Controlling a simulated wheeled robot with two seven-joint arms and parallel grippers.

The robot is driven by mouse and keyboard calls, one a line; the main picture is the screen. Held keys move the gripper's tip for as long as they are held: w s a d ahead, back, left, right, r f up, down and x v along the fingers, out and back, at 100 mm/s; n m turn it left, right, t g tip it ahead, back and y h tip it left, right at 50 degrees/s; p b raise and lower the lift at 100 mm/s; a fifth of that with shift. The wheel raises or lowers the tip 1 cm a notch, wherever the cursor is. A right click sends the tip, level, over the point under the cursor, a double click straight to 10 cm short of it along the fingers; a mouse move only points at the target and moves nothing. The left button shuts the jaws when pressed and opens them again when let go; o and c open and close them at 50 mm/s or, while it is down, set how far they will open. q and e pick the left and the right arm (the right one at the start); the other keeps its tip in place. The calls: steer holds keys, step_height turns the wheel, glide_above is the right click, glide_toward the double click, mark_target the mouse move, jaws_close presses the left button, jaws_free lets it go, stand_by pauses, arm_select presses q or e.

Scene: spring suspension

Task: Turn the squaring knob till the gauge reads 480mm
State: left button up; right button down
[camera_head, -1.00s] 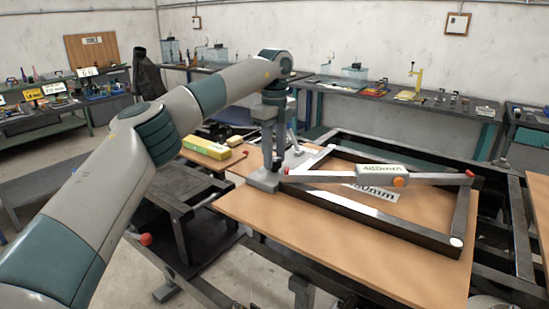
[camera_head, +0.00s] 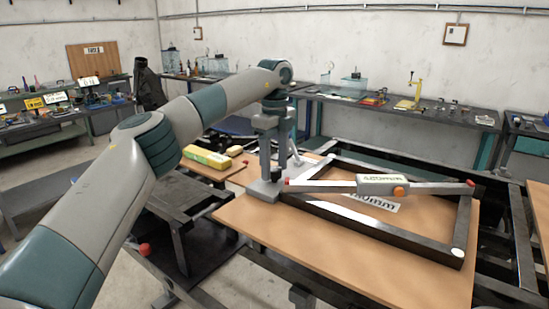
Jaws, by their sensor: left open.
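A dark rectangular frame (camera_head: 400,242) lies on the wooden board. My right gripper is not in view.
A card (camera_head: 376,203) ending in "0mm" lies partly hidden behind the bar. A yellow box (camera_head: 207,158) sits on a side board to the left. The wooden board's front (camera_head: 330,258) is clear. Benches with tools line the walls.

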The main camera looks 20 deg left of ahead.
arm_select(q)
steer(key=shift+r, duration=0.6)
step_height(320, 180, up, 6)
steer(key=shift+f+b, duration=0.25)
steer(key=shift+b, duration=0.2)
step_height(320, 180, up, 5)
step_height(320, 180, up, 6)
steer(key=p, duration=0.3)
glide_above(275, 168)
steer(key=shift+f, duration=0.15)
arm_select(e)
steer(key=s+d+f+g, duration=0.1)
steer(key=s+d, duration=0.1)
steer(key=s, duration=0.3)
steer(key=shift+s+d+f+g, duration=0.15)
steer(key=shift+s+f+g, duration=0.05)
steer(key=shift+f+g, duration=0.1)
arm_select(q)
steer(key=shift+s+f, duration=0.1)
